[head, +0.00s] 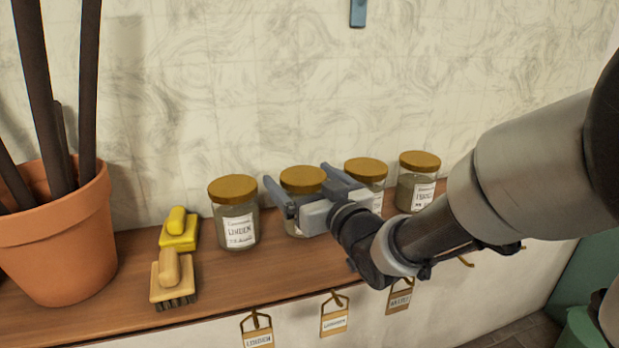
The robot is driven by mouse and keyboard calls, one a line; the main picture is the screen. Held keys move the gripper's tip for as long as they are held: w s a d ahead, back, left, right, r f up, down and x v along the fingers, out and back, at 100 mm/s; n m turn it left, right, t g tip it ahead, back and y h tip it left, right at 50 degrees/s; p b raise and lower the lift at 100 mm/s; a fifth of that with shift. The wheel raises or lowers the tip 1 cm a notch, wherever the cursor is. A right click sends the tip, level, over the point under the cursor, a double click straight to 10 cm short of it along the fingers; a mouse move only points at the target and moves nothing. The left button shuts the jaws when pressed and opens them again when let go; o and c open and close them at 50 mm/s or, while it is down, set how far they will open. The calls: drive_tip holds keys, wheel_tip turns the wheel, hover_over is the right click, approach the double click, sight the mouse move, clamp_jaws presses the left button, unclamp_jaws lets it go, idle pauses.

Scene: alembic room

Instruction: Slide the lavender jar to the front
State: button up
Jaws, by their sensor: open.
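Several glass jars with golden-brown lids stand in a row on a wooden shelf (225,276) against the wall. The leftmost jar (237,215) has a label that appears to read LINDEN. My gripper (299,176) is open at the second jar (303,180), with one finger on each side of it. I cannot tell whether the fingers touch it. Its label is mostly hidden behind my gripper, so I cannot confirm it is the lavender jar. The third jar (367,169) is partly covered by my gripper. The rightmost jar (418,183) has a label too small to read surely.
A yellow block with a handle (179,230) and a wooden brush (171,277) lie left of the jars. A terracotta pot (55,245) with dark stems stands at far left. Small tags (335,317) hang along the shelf's front edge. The shelf before the leftmost jars is clear.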

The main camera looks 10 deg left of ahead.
sight(309, 191)
drive_tip(key=c, duration=1.4)
drive_tip(key=shift+s+a+v, duration=0.1)
drive_tip(key=shift+a+v, duration=0.05)
drive_tip(key=shift+v, duration=0.8)
drive_tip(key=shift+s+a+v, duration=0.1)
drive_tip(key=shift+v, duration=0.8)
drive_tip(key=shift+s+a+v, duration=0.15)
drive_tip(key=shift+v, duration=0.8)
drive_tip(key=shift+b+v, duration=1)
drive_tip(key=shift+v, duration=0.3)
drive_tip(key=o, duration=1.4)
drive_tip(key=shift+s+a, duration=0.1)
drive_tip(key=shift+a, duration=0.05)
drive_tip(key=shift+s, duration=0.1)
